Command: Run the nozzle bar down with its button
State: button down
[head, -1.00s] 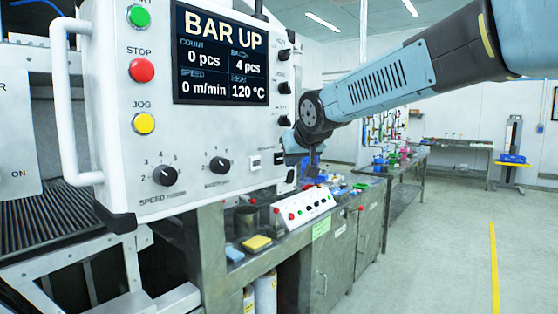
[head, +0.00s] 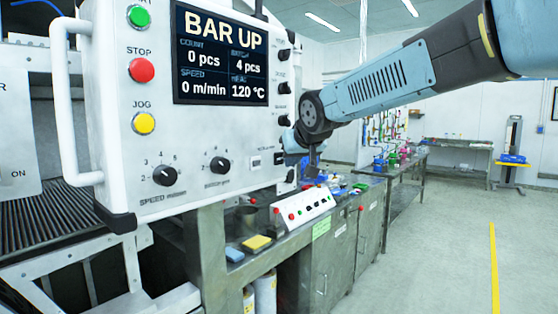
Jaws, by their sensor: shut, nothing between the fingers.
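The white control panel (head: 200,125) fills the left; its screen (head: 220,58) reads BAR UP, 0 pcs, 0 m/min and 120 °C. It carries a green START button (head: 139,17), a red STOP button (head: 142,70) and a yellow JOG button (head: 144,123). A low white button box (head: 304,207) with several small red, green and dark buttons lies on the bench; their labels are too small to read. My gripper (head: 313,172) is shut and empty, pointing down behind the panel's right edge, above and beyond the box. I cannot make out the nozzle bar.
A white handle (head: 62,100) stands out from the panel's left side. A yellow sponge (head: 256,242) and a dark cup (head: 247,219) are on the steel bench near the box. Benches with coloured bottles stand behind. The floor at right is clear.

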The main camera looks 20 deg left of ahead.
jog(key=shift+a, duration=0.15)
jog(key=shift+w+a, duration=0.1)
jog(key=shift+a, duration=0.15)
jog(key=shift+w+a, duration=0.15)
jog(key=shift+a, duration=0.25)
dwell(1.1)
jog(key=shift+d, duration=0.1)
jog(key=shift+s+d, duration=0.35)
jog(key=shift+d, duration=0.35)
jog(key=shift+s+d, duration=0.3)
jog(key=shift+d, duration=0.45)
jog(key=shift+s+d, duration=0.35)
jog(key=shift+d, duration=0.45)
jog(key=shift+s+d, duration=0.3)
jog(key=shift+d, duration=0.45)
jog(key=shift+d, duration=0.1)
